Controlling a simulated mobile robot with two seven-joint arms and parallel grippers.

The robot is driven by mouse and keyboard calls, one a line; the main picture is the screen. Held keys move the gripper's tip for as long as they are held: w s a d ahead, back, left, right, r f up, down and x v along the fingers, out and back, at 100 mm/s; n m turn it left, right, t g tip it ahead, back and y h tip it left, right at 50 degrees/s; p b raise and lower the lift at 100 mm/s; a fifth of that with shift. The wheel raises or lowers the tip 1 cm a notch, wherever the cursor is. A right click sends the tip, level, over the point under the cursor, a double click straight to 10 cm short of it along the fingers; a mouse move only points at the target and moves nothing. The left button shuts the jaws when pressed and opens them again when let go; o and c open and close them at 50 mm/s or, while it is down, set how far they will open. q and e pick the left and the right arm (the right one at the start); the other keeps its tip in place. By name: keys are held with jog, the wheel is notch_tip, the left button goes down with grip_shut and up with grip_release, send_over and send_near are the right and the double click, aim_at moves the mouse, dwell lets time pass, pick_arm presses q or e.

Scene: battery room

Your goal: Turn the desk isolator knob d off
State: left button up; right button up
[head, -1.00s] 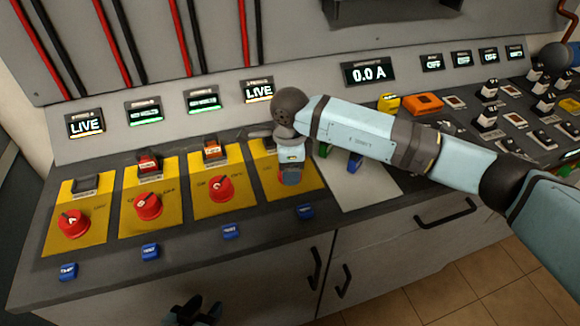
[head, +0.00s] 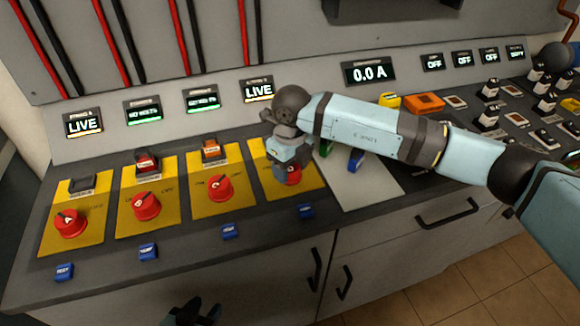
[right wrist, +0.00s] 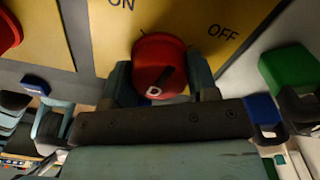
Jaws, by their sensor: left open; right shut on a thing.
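Knob d is the red round knob on the rightmost yellow plate (head: 268,155). In the right wrist view, knob d (right wrist: 157,66) shows a white D and a dark pointer mark slanting up to the right, toward the OFF side. ON is printed at upper left, OFF at upper right. My right gripper (right wrist: 162,85) is shut on knob d, one finger on each side. In the head view, my right gripper (head: 292,172) covers much of the knob. My left gripper (head: 193,313) is open and empty at the bottom edge, below the desk top and only partly in view.
Three similar red knobs (head: 70,222), (head: 145,206), (head: 220,187) sit on yellow plates to the left. Blue buttons (head: 305,211) line the front edge. The display above knob d (head: 258,90) reads LIVE; the ammeter display (head: 368,72) reads 0.0 A. A green block (right wrist: 288,67) lies close right of the gripper.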

jog(key=m, duration=0.4)
jog(key=shift+m, duration=0.3)
pick_arm(q)
jog(key=shift+r, duration=0.1)
pick_arm(e)
jog(key=shift+m, duration=1.5)
jog(key=o, duration=0.9)
pick_arm(q)
jog(key=shift+p, duration=0.5)
pick_arm(e)
jog(key=r, duration=1.4)
jog(key=shift+d, duration=0.2)
pick_arm(q)
jog(key=shift+s+r, duration=0.1)
jog(key=shift+r, duration=0.1)
pick_arm(e)
jog(key=shift+s+f, duration=0.1)
jog(key=shift+f, duration=0.05)
